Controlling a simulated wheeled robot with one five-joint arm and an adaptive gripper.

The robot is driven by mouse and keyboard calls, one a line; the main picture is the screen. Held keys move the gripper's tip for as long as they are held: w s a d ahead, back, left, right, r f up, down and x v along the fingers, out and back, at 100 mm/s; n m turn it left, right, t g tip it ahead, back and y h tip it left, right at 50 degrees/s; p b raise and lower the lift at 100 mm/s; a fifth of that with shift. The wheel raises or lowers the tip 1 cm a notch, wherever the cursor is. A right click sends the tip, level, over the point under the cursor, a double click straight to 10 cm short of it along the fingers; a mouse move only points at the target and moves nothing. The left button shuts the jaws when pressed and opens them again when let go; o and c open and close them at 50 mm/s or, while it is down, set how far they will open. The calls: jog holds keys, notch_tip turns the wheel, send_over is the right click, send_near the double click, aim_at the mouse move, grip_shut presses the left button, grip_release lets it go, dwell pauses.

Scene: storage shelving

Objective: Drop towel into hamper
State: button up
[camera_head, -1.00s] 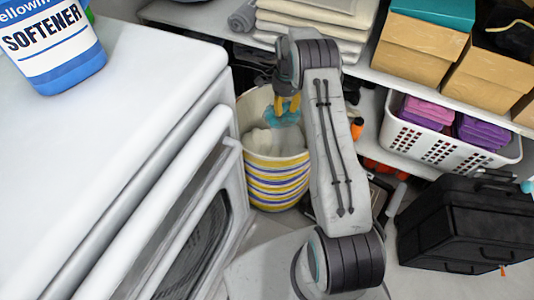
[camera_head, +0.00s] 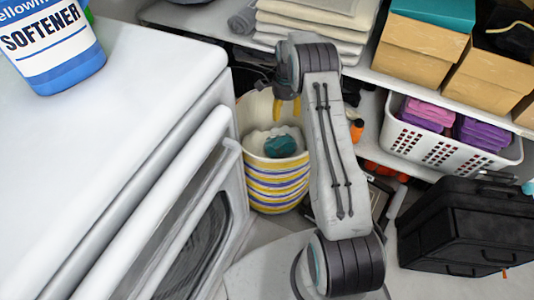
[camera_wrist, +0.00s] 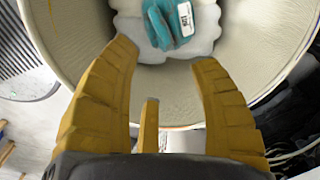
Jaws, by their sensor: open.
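The hamper (camera_head: 277,185) is a round basket with yellow, white and purple stripes, standing on the floor between the white machine and the shelving. A teal towel (camera_head: 280,146) lies inside it on top of white cloth. In the wrist view the towel (camera_wrist: 170,22) shows a white label and lies on the white cloth, apart from my fingers. My gripper (camera_head: 287,106) is above the hamper with its yellow fingers pointing down. In the wrist view my gripper (camera_wrist: 165,65) is open and empty over the hamper's pale inner wall (camera_wrist: 245,70).
A white machine (camera_head: 110,110) with a blue softener bottle (camera_head: 55,45) on top fills the left. Shelves behind hold folded towels (camera_head: 310,30), cardboard boxes (camera_head: 420,45) and a white basket (camera_head: 450,145) of pink and purple cloths. A black case (camera_head: 470,225) stands at right.

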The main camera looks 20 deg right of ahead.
notch_tip(320, 180, up, 12)
dwell(0.6)
dwell(0.5)
jog(key=s+a+r+n+t+p, duration=0.1)
jog(key=s+a+r+n+p, duration=0.3)
jog(key=r, duration=0.5)
jog(key=s+a+r+n+p, duration=0.1)
jog(key=s+r+n+p, duration=0.1)
jog(key=s+r+p, duration=0.5)
jog(key=s+a+r+n+t+p, duration=0.1)
jog(key=s+a+r+n, duration=0.25)
jog(key=r, duration=0.85)
jog(key=s+a+r+n+p, duration=0.1)
jog(key=s+r+n+p, duration=0.1)
jog(key=s, duration=0.5)
jog(key=s+a+r+n+t+p, duration=0.1)
jog(key=s+r+n+p, duration=0.2)
jog(key=s, duration=0.4)
jog(key=s+a+r+n+p, duration=0.2)
jog(key=s+r+n+p, duration=0.1)
jog(key=s+p, duration=0.2)
jog(key=shift+s+n, duration=0.35)
jog(key=shift+s, duration=0.95)
